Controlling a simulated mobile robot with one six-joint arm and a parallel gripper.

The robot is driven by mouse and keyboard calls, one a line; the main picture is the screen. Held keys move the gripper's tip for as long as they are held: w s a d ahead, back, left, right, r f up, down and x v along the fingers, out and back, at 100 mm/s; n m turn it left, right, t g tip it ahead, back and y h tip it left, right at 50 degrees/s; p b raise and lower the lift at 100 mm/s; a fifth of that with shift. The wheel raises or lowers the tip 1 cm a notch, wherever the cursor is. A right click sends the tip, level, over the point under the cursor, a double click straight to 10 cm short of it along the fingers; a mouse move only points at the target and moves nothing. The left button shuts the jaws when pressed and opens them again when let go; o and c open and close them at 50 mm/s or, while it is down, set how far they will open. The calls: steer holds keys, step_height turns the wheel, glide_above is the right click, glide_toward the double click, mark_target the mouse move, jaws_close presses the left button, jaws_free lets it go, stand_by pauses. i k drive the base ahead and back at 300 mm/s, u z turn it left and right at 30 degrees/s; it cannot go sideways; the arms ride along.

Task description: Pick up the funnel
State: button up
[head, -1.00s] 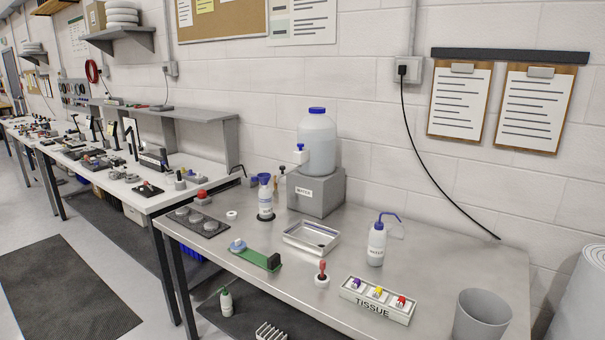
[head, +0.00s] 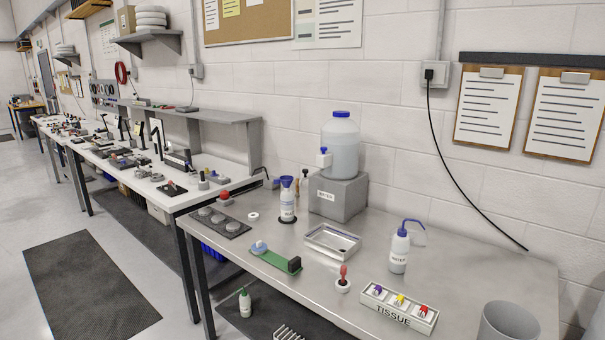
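The funnel (head: 287,182) is blue and sits upright in the mouth of a white labelled bottle (head: 288,206). The bottle stands on a dark round base on the steel table (head: 225,258), just left of the grey block under the water jug. The funnel's stem is hidden in the bottle neck. My gripper is not in view.
The water jug (head: 340,145) stands on a grey block (head: 337,197) right of the funnel. A metal tray (head: 332,241), a wash bottle (head: 399,250), a red-handled stamp (head: 343,280) and a tissue box (head: 398,308) stand nearer. A dark plate with discs (head: 220,221) lies left.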

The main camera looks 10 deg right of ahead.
mark_target(284, 185)
steer(key=i, duration=0.85)
steer(key=z, duration=0.05)
